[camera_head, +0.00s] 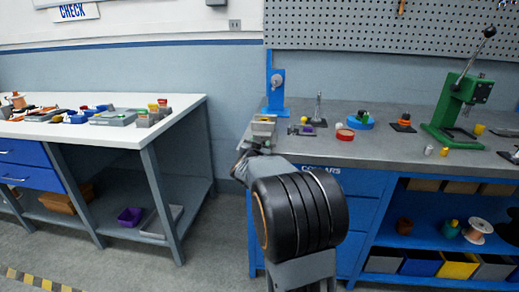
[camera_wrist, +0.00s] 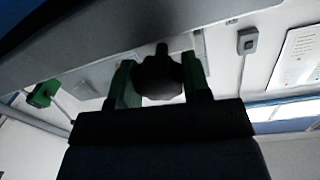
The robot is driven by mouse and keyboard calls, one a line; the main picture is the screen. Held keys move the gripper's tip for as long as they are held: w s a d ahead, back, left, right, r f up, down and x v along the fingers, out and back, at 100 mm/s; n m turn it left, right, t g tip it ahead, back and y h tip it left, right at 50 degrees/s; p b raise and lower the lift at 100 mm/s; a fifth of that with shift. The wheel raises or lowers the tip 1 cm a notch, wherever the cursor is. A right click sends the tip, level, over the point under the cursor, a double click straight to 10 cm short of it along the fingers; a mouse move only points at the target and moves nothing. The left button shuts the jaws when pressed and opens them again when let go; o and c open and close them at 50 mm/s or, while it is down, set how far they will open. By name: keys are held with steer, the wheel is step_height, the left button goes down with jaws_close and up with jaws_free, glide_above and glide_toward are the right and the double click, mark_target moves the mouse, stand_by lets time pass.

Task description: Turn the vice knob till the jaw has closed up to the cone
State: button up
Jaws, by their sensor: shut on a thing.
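In the wrist view a dark lobed knob (camera_wrist: 158,78) sits between the two green-sided fingers of my gripper (camera_wrist: 160,68). The gripper is shut on the knob, one finger on each side. A grey surface crosses the top of that view, right by the knob. In the head view my arm reaches to the front left corner of the grey workbench, and its dark round joint hides the gripper and knob. A small pale block (camera_head: 263,126) at that corner may be part of the vice. I cannot make out the jaw or the cone for sure.
On the grey workbench (camera_head: 380,150) stand a blue stand (camera_head: 275,95), a small purple-based item (camera_head: 303,130), a red ring (camera_head: 345,134), a blue dish (camera_head: 361,121) and a green press (camera_head: 455,112). A white table (camera_head: 180,108) stands left, with open floor between.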

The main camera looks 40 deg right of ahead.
steer(key=o, duration=0.9)
steer(key=p+v, duration=0.2)
steer(key=v, duration=1.2)
steer(key=shift+d+r, duration=0.1)
